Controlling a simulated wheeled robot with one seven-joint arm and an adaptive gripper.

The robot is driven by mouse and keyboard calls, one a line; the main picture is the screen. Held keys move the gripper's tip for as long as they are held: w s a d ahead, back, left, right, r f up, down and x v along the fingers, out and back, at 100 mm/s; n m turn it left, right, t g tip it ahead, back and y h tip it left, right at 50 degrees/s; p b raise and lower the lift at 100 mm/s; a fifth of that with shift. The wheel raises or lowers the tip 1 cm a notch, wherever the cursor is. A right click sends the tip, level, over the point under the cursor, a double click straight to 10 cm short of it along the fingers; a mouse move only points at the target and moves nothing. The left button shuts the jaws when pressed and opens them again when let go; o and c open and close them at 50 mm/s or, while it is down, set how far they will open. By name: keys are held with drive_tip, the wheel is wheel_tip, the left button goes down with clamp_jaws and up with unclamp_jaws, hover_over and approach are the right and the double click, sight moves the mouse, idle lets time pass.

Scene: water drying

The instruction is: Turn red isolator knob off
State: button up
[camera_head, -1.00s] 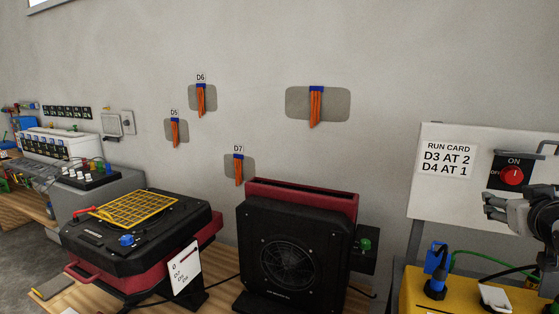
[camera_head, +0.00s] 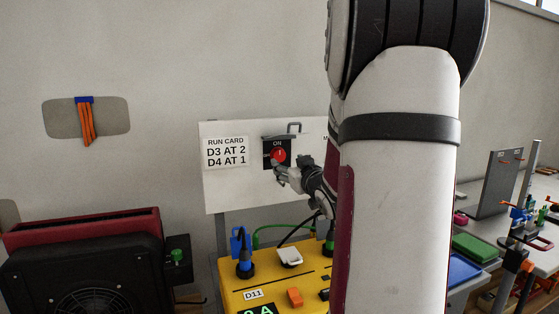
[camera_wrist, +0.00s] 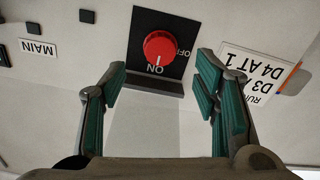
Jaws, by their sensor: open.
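The red isolator knob (camera_head: 278,155) sits on a black plate on the white board beside the run card, with "ON" printed above it. In the wrist view the round red knob (camera_wrist: 159,47) shows upside down, its white mark pointing at "ON"; "OFF" is printed to one side. My gripper (camera_head: 281,174) is just below and in front of the knob. In the wrist view my gripper's green-padded fingers (camera_wrist: 160,72) are open, spread to either side of the knob with nothing between them. Whether a fingertip touches the board cannot be told.
The run card (camera_head: 226,152) is left of the knob. A "MAIN" label (camera_wrist: 38,48) and small dark fittings are on the board. Below stands a yellow case (camera_head: 240,285) with plugs and cables. A black fan unit (camera_head: 85,265) is at the left. My arm hides much of the right.

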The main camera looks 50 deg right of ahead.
sight(280, 157)
drive_tip(key=x, duration=0.6)
drive_tip(key=shift+w+d, duration=0.15)
drive_tip(key=shift+w, duration=0.15)
drive_tip(key=c, duration=1.1)
